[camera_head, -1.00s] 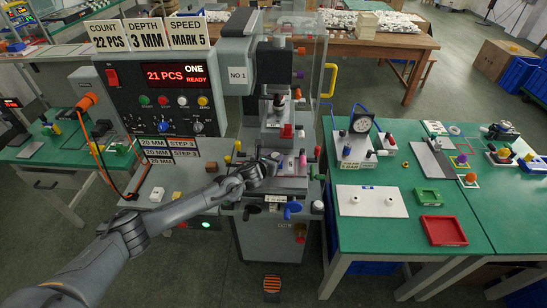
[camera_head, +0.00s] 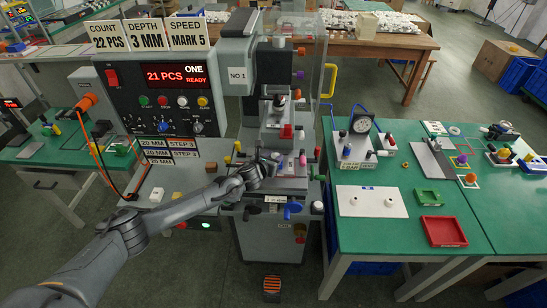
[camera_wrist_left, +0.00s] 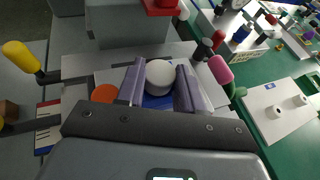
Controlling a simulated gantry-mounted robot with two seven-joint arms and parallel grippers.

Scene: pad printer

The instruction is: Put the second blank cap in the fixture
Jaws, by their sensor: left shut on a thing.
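My left gripper (camera_head: 277,158) is at the work area of the pad printer (camera_head: 270,120). In the left wrist view, its two fingers (camera_wrist_left: 160,88) stand on either side of a white round cap (camera_wrist_left: 160,75) and are shut on it. A blue fixture surface (camera_wrist_left: 158,101) shows just below the cap. I cannot tell whether the cap rests in the fixture or is held a little above it. In the head view the gripper hides the cap. Two white caps (camera_head: 355,199) (camera_head: 389,202) stand on a white plate (camera_head: 372,211) on the right green table.
An orange disc (camera_wrist_left: 104,93) lies left of the fingers, and a pink knob (camera_wrist_left: 221,69) is to their right. A yellow handle (camera_wrist_left: 22,57) sticks out at the left. The red print head part (camera_wrist_left: 160,6) is close behind. A red tray (camera_head: 443,231) lies on the right table.

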